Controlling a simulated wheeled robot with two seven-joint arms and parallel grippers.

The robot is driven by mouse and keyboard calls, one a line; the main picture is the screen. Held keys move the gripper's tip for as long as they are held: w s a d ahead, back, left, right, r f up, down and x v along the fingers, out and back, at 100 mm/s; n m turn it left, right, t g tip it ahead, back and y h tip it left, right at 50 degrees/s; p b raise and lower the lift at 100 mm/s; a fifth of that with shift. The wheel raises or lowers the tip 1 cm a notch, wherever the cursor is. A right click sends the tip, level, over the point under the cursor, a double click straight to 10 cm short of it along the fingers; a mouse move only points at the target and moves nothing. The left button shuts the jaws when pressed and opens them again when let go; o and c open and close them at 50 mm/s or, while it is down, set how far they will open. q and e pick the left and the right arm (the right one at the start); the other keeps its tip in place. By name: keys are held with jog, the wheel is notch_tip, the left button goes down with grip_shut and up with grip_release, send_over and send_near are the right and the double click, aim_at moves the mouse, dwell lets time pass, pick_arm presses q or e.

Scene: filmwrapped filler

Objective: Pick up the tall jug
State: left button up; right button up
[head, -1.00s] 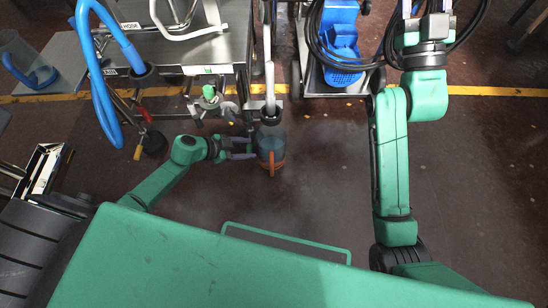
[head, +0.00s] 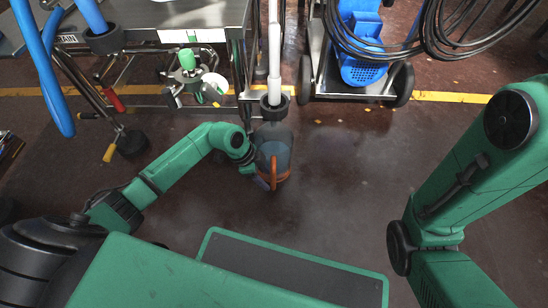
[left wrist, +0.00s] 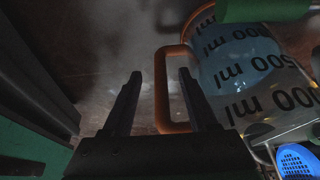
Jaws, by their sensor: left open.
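The tall jug (head: 268,140) is clear, with an orange handle and base; black ml markings show on it in the left wrist view (left wrist: 245,65). In the head view it is right of centre-left, with its handle (head: 273,172) toward me. My left gripper (head: 262,182) is at the handle, its fingers partly hidden by the wrist. In the left wrist view its two fingers (left wrist: 160,98) are open, with the orange handle (left wrist: 161,95) between them and a gap on the left side. My right arm shows at the right, but its gripper is out of view.
A metal cart (head: 165,22) stands behind, with a green-knobbed valve (head: 187,62) below. A white pipe (head: 274,50) rises just behind the jug. A blue machine on a wheeled trolley (head: 362,70) and black cables (head: 430,45) are at the back right. Floor right of the jug is clear.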

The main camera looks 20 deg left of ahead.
aim_at(273, 179)
pick_arm(q)
jog(key=shift+w+d+f+b, duration=0.2)
jog(key=shift+d+f+b, duration=0.2)
jog(key=shift+d+b, duration=0.2)
jog(key=shift+w+d+f+b, duration=0.15)
jog(key=shift+d+f+b, duration=0.3)
jog(key=shift+d, duration=0.2)
jog(key=shift+r, duration=0.25)
grip_shut()
jog(key=shift+w+r, duration=0.1)
